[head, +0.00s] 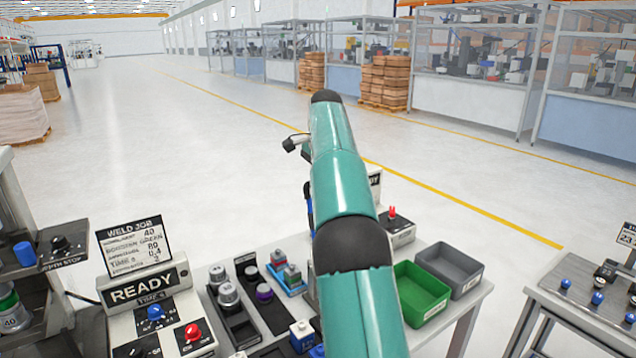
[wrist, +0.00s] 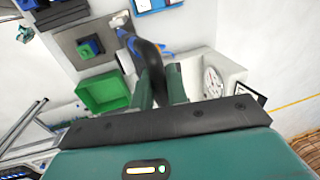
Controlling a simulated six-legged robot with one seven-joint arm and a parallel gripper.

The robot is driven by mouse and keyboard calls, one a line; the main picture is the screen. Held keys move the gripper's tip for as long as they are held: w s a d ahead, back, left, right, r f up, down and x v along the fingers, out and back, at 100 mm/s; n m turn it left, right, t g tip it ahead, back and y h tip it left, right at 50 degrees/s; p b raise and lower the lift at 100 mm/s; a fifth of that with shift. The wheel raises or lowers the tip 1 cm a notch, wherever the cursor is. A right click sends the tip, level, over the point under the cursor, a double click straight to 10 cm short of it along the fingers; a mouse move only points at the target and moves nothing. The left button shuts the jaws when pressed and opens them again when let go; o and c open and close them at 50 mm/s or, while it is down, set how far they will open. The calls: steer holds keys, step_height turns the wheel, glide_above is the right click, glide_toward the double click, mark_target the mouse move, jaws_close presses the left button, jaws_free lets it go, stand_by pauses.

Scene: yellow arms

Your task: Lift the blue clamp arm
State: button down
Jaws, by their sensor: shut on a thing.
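The blue clamp arm shows in the wrist view as a dark handle (wrist: 148,54) with blue parts beside it. The green fingers of my gripper (wrist: 158,76) are shut on the dark handle, which passes up between them. In the head view my green arm covers the gripper and most of the clamp. Only a narrow upright blue piece (head: 309,197), likely part of the clamp, shows just left of my arm. How far the clamp arm is raised cannot be told.
A green bin (head: 421,292) and a grey bin (head: 453,268) stand right of my arm. A READY panel (head: 158,318) with a blue knob and red button is at front left. Black trays (head: 235,322) hold parts. In the wrist view, a white dial housing (wrist: 225,72) is close right of the fingers.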

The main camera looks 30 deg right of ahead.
steer(key=shift+a, duration=0.1)
steer(key=c, duration=1.4)
jaws_free()
steer(key=shift+c, duration=0.2)
steer(key=shift+w+r, duration=0.1)
steer(key=shift+r, duration=0.1)
steer(key=shift+r, duration=1.35)
steer(key=s+a+r, duration=0.2)
steer(key=s+r, duration=0.3)
steer(key=s, duration=0.1)
steer(key=s+a+r, duration=0.3)
steer(key=s+r, duration=0.2)
steer(key=s, duration=0.2)
steer(key=shift+a, duration=0.25)
